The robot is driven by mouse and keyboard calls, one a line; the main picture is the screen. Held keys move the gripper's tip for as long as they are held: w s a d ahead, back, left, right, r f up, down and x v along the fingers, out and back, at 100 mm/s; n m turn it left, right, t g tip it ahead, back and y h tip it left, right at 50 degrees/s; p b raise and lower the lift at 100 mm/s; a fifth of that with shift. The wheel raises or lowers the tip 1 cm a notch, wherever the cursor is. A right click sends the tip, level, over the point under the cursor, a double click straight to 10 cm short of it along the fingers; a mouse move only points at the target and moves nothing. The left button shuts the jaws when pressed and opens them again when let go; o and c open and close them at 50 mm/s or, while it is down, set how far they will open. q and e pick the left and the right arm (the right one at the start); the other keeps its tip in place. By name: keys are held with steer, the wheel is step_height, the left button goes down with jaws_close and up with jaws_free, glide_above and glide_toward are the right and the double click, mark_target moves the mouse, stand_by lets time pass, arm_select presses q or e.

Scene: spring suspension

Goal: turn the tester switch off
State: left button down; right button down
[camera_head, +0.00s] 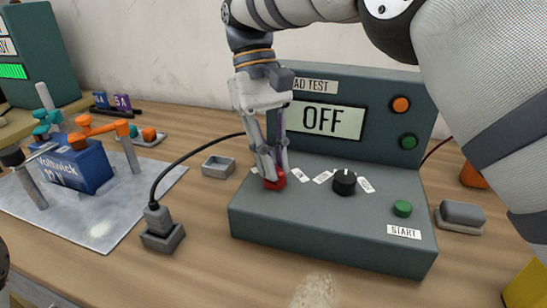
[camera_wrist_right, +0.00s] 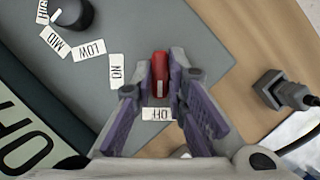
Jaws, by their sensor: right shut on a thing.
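The grey-green load tester (camera_head: 330,228) stands on the table, and its screen (camera_head: 325,120) reads OFF. The small red switch (camera_head: 275,181) is at the left of its sloped top. My right gripper (camera_head: 271,172) comes down from above and is shut on this switch, partly hiding it. In the right wrist view the red switch (camera_wrist_right: 160,66) shows between the purple-grey fingers. An OFF label (camera_wrist_right: 157,114) lies beside it on the near side, and an ON label (camera_wrist_right: 116,70) to its left.
The tester also has a black knob (camera_head: 344,182), a green START button (camera_head: 402,208) and orange and green lamps. A blue Voltwick battery (camera_head: 76,168) with orange clamp stands on a grey mat.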

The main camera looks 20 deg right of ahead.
steer(key=shift+s+f, duration=0.1)
steer(key=shift+f, duration=0.25)
steer(key=c, duration=1.6)
jaws_free()
steer(key=shift+r, duration=0.25)
